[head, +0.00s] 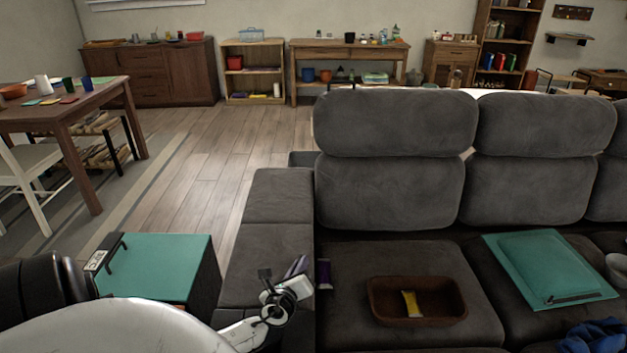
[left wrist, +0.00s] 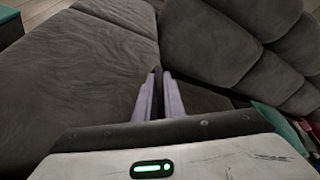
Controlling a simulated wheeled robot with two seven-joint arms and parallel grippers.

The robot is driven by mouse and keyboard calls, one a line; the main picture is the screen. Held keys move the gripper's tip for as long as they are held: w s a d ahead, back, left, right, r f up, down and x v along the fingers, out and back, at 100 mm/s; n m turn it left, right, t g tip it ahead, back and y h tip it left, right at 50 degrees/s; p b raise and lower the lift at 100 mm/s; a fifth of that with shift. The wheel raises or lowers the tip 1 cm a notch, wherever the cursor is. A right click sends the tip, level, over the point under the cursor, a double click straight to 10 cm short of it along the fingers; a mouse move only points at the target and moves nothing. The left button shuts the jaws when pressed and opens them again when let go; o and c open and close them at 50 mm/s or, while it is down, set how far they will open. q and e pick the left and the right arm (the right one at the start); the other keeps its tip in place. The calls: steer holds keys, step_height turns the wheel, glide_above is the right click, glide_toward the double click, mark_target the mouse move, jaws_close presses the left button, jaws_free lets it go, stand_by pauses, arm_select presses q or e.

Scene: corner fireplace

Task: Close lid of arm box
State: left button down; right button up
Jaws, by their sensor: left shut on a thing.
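The grey sofa arm (head: 275,235) has a padded top in two sections and is the likeliest arm box. Its top fills the left of the left wrist view (left wrist: 85,75). My left gripper (head: 298,266) is at the inner edge of this arm. In the left wrist view its fingers (left wrist: 158,97) are close together with a thin dark sliver between them, seemingly the edge of the arm's lid. The fingers partly hide that edge, and I cannot tell how far the lid stands open. My right gripper is not in view.
A dark box with a teal top (head: 160,262) stands left of the sofa arm. Open floor (head: 195,165) lies behind the arm.

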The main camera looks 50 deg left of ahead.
arm_select(q)
steer(key=shift+f, duration=0.15)
stand_by(0.3)
steer(key=c, duration=2.1)
jaws_free()
steer(key=shift+w+f, duration=0.1)
